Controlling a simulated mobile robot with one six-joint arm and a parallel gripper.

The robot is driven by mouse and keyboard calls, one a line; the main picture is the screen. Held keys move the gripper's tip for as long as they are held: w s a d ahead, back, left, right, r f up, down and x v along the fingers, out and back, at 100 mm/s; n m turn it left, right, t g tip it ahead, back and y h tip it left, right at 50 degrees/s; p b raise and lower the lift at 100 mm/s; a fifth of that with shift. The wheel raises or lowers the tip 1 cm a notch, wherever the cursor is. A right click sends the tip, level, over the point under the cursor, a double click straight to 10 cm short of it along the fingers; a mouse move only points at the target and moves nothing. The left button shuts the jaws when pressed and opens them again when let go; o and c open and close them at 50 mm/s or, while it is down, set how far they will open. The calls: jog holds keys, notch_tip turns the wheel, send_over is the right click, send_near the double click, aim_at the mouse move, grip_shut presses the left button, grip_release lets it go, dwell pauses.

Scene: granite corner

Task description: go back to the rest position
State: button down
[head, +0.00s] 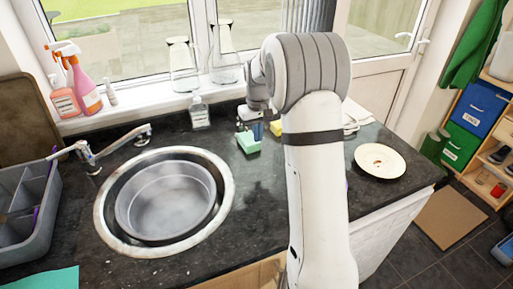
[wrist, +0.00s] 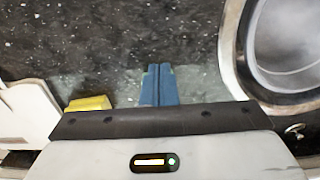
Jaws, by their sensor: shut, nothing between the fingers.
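My gripper (head: 257,131) is over the dark granite worktop (head: 262,215), to the right of the sink, partly hidden by my arm in the head view. In the wrist view its two blue fingers (wrist: 159,84) are together with nothing between them. A green block (head: 248,143) shows right by the fingertips in the head view; I cannot tell whether they touch. A yellow sponge (head: 276,128) lies close by and also shows in the wrist view (wrist: 88,103).
A round sink (head: 103,215) holds a grey basin (head: 166,201). A tap (head: 100,151), a grey caddy (head: 27,207) and spray bottles (head: 82,85) are at the left. A clear soap bottle (head: 199,112) stands behind the sink. A plate (head: 380,160) lies at the right.

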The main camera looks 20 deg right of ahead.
jog(key=shift+r, duration=0.95)
jog(key=s+a+r+t, duration=0.1)
jog(key=s+a+r, duration=0.1)
jog(key=s+r, duration=0.35)
jog(key=s+a+r+t, duration=0.1)
jog(key=s+a+r, duration=0.15)
jog(key=s, duration=0.65)
jog(key=s+a+f, duration=0.1)
jog(key=s, duration=0.7)
jog(key=s+a+f+m+t, duration=0.1)
jog(key=s, duration=0.8)
jog(key=shift+a+f, duration=0.35)
jog(key=shift+f, duration=0.05)
